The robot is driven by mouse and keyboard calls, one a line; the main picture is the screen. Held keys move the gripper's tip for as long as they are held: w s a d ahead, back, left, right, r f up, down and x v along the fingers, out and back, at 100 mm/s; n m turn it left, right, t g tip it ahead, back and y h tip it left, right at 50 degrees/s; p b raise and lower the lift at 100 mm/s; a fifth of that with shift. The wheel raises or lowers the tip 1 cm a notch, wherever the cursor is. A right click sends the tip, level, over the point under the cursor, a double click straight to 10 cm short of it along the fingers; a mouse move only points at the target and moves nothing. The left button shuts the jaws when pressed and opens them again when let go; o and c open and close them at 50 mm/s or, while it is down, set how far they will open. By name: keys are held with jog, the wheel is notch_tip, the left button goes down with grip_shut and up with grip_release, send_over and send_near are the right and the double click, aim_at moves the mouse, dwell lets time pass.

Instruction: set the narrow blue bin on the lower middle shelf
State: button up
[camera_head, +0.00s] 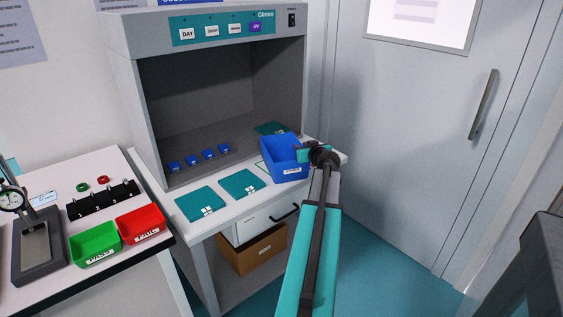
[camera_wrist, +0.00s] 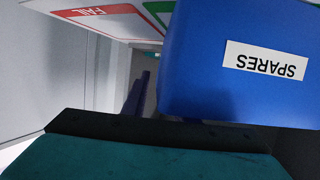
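The blue bin (camera_head: 281,158) is at the right end of the white bench, beside a thin green outline. Whether it rests on the bench or hangs just above it is unclear. In the wrist view its blue wall (camera_wrist: 200,60) fills the upper right, with an upside-down SPARES label. My gripper (camera_head: 306,154) is at the bin's right side, its teal part against the rim. A dark finger (camera_wrist: 135,97) shows left of the bin in the wrist view; the grip itself is hidden. Under the bench, a grey lower shelf (camera_head: 233,287) holds a brown box (camera_head: 255,251).
A grey light booth (camera_head: 125,95) stands on the bench, with several small blue blocks inside. Two teal plates (camera_head: 201,203) lie at the bench front. A white drawer (camera_head: 262,226) sits above the brown box. Green (camera_head: 95,243) and red (camera_head: 140,224) bins stand on the left table.

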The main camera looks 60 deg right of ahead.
grip_shut()
dwell(1.5)
